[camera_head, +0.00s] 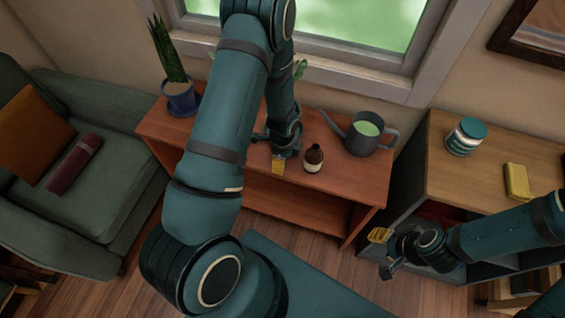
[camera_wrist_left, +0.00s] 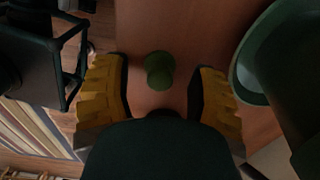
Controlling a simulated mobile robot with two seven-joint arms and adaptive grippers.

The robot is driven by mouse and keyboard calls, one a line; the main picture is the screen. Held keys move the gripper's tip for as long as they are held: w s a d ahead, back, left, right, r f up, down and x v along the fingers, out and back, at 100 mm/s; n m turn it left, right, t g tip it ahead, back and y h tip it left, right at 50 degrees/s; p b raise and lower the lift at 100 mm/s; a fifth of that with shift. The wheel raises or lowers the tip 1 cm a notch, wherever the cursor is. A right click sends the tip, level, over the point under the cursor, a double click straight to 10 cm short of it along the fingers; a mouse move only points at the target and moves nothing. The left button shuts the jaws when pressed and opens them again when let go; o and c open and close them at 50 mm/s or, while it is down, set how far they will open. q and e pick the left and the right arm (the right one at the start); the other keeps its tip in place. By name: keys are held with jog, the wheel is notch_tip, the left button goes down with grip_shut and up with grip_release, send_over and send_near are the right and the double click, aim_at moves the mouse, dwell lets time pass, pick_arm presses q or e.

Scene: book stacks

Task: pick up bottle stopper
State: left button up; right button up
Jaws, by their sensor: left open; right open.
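A small dark green, round-topped piece (camera_wrist_left: 160,70), which looks like the bottle stopper, shows in the left wrist view on the reddish-brown wood. It lies between and slightly beyond the yellow fingertips of my left gripper (camera_wrist_left: 162,98), touching neither. In the head view my left gripper (camera_head: 279,160) is low over the wooden shelf unit, and I cannot make out the stopper there. My right gripper (camera_head: 383,252) is open and empty, in front of the right-hand cabinet.
On the shelf unit (camera_head: 357,190), a brown bottle (camera_head: 313,158) stands just right of my left gripper, with a grey watering can (camera_head: 361,144) further right. A potted plant (camera_head: 181,98) stands at its left end. The right cabinet holds a jar (camera_head: 465,137) and a yellow object (camera_head: 517,181).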

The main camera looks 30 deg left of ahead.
pick_arm(q)
jog(key=shift+f, duration=0.15)
jog(key=c, duration=0.9)
jog(key=shift+c, duration=0.2)
